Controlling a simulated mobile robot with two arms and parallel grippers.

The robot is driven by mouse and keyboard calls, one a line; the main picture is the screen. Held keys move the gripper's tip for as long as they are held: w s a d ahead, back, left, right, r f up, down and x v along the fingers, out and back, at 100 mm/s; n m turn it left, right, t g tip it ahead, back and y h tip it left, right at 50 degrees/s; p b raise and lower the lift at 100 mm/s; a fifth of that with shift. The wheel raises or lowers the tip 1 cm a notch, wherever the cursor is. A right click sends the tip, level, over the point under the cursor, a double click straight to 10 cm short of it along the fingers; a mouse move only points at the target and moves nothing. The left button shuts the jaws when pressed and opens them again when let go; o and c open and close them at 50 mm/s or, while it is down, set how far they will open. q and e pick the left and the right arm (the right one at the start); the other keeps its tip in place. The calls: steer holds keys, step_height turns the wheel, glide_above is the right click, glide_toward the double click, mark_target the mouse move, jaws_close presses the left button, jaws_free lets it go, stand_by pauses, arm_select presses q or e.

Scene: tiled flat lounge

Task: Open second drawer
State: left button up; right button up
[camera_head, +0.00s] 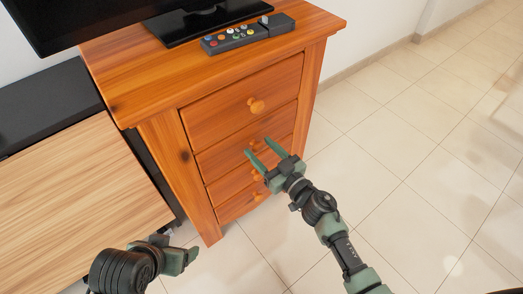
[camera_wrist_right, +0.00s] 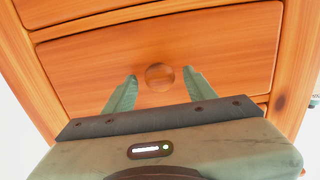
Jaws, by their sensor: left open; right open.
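A brown wooden chest (camera_head: 160,127) has several drawers stacked in its front, each with a round wooden knob, and all look shut. The second drawer's knob (camera_head: 254,143) shows just beyond my right gripper (camera_head: 258,147). In the right wrist view, a round knob (camera_wrist_right: 160,77) on a drawer front (camera_wrist_right: 230,55) lies between the two green fingers of the open right gripper (camera_wrist_right: 160,78). The fingers stand apart from the knob on both sides. My left gripper (camera_head: 182,257) is low, left of the chest's front, open and empty; its fingers are seen edge-on.
A black screen (camera_head: 110,15) on a stand and a dark remote-like device (camera_head: 247,34) with coloured buttons rest on the chest top. A light wooden cabinet (camera_head: 70,185) with a black top stands close at left. The tiled floor (camera_head: 420,150) right of the chest is clear.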

steer(key=shift+w+a, duration=0.1)
jaws_close()
stand_by(1.4)
